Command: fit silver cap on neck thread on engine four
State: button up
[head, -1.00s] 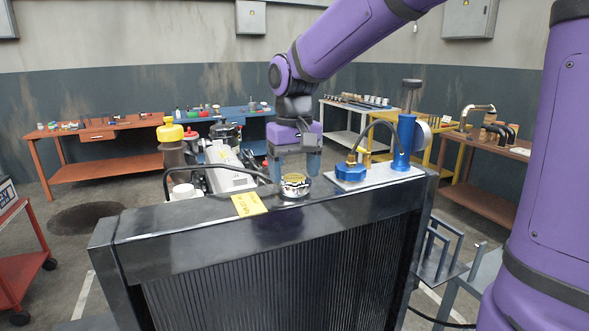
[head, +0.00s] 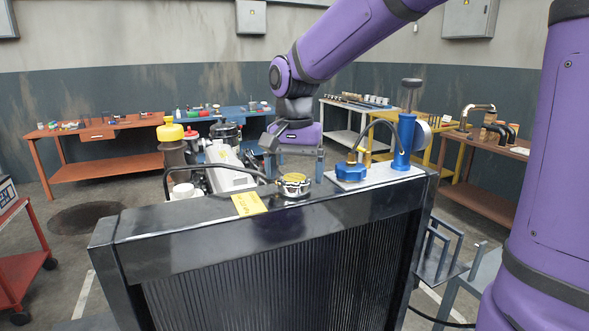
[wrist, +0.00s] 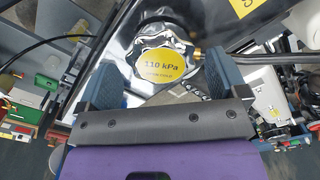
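The silver cap (head: 294,184) sits on the neck on top of the black radiator (head: 190,226). In the wrist view the cap (wrist: 163,64) shows its yellow disc marked 110 kPa. It looks level, and it hides the neck thread below it. My gripper (head: 294,172) is open behind and above the cap in the head view, its fingers spread wide and apart from it. In the wrist view the two blue fingers (wrist: 160,82) stand either side below the cap with nothing between them. Whether the cap is fully seated cannot be told.
A blue cap (head: 352,171) and a blue hand pump (head: 404,140) with a black hose stand on a plate at the radiator's right end. A yellow label (head: 249,204) lies left of the cap. A hose runs behind the cap.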

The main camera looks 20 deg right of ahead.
aim_at(295, 178)
jog(key=shift+w+a+r, duration=0.1)
jog(key=shift+r, duration=0.15)
jog(key=shift+c, duration=0.2)
dwell(0.4)
jog(key=shift+r, duration=3.35)
jog(key=s+d+f+n+t, duration=0.2)
jog(key=s+d+n, duration=0.1)
jog(key=s, duration=0.7)
jog(key=s+d+f+n+t, duration=0.2)
jog(key=s+d+n+t, duration=0.1)
jog(key=s, duration=0.8)
jog(key=shift+d+f+n, duration=0.15)
jog(key=shift+d+n, duration=0.35)
jog(key=shift+n, duration=0.2)
